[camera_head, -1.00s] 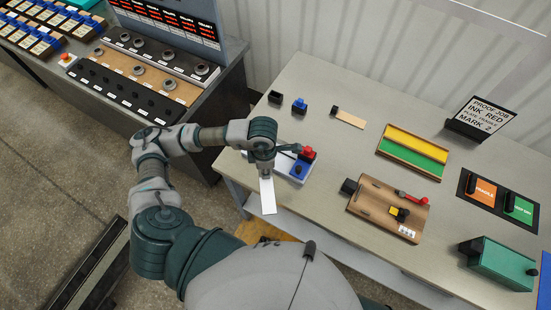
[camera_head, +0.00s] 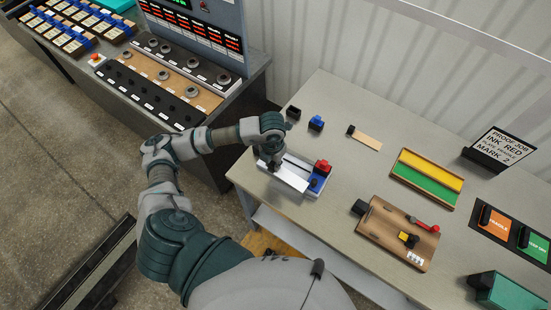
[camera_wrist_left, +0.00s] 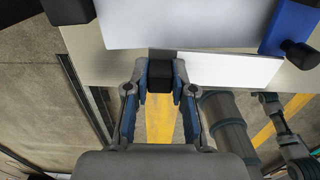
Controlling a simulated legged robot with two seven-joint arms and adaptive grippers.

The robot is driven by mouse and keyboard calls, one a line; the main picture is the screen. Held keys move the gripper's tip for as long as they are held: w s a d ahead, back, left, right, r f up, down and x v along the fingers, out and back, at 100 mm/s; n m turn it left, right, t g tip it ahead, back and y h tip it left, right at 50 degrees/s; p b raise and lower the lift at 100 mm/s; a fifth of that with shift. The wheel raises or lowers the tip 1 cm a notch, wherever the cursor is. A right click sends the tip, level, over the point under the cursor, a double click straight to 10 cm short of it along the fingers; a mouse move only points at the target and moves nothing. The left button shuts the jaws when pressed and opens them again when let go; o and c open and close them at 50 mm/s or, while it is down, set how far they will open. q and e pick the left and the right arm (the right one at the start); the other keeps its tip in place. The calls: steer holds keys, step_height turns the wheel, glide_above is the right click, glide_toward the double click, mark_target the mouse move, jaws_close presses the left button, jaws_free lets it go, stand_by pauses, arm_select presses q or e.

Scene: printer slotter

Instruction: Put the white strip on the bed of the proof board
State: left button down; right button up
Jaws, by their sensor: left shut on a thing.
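The white strip (camera_head: 290,180) is in my left gripper (camera_head: 270,162), over or against a low white board with a blue end (camera_head: 316,186), which appears to be the proof board. In the left wrist view the gripper (camera_wrist_left: 160,80) is shut on the strip's black grip block (camera_wrist_left: 160,70). The strip (camera_wrist_left: 230,68) reaches right from there, beside the large pale slab (camera_wrist_left: 180,22). I cannot tell whether the strip touches the board. A red knob (camera_head: 322,167) stands on the board's right end. My right gripper does not show.
A wooden board with a red handle (camera_head: 428,224) lies to the right. Behind it are a yellow and green tray (camera_head: 425,178) and a small wooden strip (camera_head: 367,139). A black cup (camera_head: 293,112) and a blue block (camera_head: 316,123) stand at the back left. Bare table lies between.

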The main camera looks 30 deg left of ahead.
arm_select(q)
steer(key=w+a, duration=0.2)
steer(key=w, duration=0.1)
steer(key=shift+w+a+f, duration=0.1)
steer(key=shift+a+f, duration=0.2)
steer(key=shift+a, duration=0.05)
steer(key=f, duration=0.2)
steer(key=f+p, duration=0.1)
steer(key=shift+a, duration=0.25)
steer(key=shift+d+f, duration=0.2)
steer(key=shift+f, duration=0.1)
steer(key=shift+d+r, duration=0.1)
steer(key=shift+d, duration=0.4)
steer(key=c, duration=1)
jaws_free()
steer(key=shift+a, duration=0.55)
steer(key=shift+r, duration=0.35)
step_height(320, 180, up, 11)
steer(key=shift+r+b, duration=0.1)
steer(key=shift+b, duration=0.5)
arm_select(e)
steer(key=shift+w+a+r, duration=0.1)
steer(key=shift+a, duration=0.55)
